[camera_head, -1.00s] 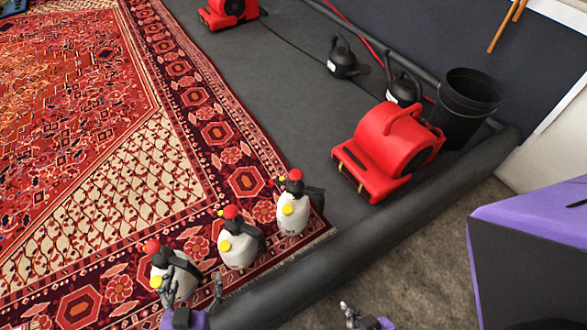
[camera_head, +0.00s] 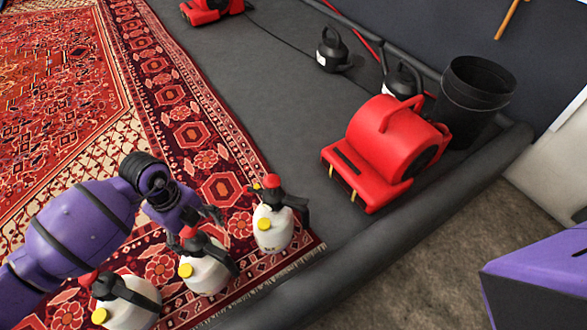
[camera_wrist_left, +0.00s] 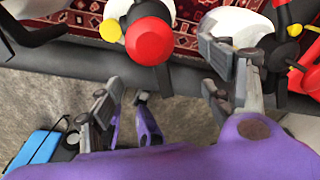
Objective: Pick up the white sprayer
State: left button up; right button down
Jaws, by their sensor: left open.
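Three white sprayers with black handles, red knobs and yellow caps stand in a row along the rug's corner edge. They are the near sprayer (camera_head: 130,305), the middle sprayer (camera_head: 207,272) and the far sprayer (camera_head: 272,228). My left gripper (camera_head: 196,222) is open and empty, just above and behind the middle sprayer's top in the head view. Contact cannot be told. My right gripper does not show.
A red air mover (camera_head: 385,150) stands right of the sprayers, with a black bucket (camera_head: 475,95) and dark watering cans (camera_head: 333,50) behind it. A thick grey edge roll (camera_head: 400,225) borders the pit.

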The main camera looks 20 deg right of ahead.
aim_at(195, 240)
pick_arm(q)
jog(key=w, duration=0.1)
jog(key=a, duration=0.1)
jog(key=w+a+y, duration=0.1)
jog(key=shift+w+a+r+n+t, duration=0.2)
jog(key=shift+w+r+n+t, duration=0.05)
jog(key=shift+w+n+t, duration=0.05)
notch_tip(195, 240, down, 7)
jog(key=shift+f+b, duration=0.15)
jog(key=shift+b, duration=0.35)
grip_shut()
